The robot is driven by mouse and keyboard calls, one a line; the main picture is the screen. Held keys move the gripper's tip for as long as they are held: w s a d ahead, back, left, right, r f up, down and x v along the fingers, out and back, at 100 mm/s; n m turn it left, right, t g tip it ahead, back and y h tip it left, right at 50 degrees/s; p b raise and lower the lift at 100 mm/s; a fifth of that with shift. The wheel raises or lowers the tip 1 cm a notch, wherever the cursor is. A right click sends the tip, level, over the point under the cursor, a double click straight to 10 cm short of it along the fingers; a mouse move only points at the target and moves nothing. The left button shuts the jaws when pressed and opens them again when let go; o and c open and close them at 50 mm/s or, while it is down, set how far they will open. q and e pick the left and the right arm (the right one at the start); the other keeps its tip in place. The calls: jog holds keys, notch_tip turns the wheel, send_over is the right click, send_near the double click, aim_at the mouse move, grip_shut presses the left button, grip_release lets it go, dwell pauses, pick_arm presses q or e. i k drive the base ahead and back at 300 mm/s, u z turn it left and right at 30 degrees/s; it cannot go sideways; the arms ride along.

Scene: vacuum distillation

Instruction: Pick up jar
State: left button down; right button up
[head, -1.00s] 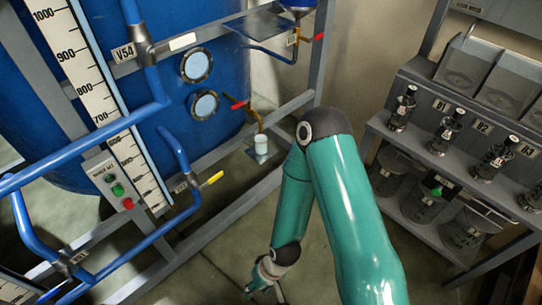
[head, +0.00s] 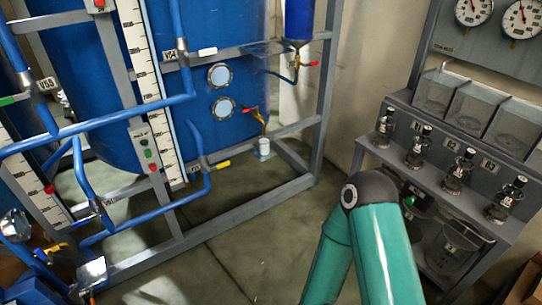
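My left gripper is not in view either.
The blue tank (head: 210,75) stands behind blue pipes and grey frame bars (head: 240,200). At right is a grey shelf with several dark bottles (head: 418,145) and clear bins (head: 437,92). The floor (head: 255,245) between frame and shelf is clear.

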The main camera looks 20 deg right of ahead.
aim_at(263, 141)
jog(key=z, duration=2.2)
jog(key=i, duration=1.7)
jog(key=u, duration=2.65)
jog(key=i, duration=0.9)
jog(key=z, duration=0.1)
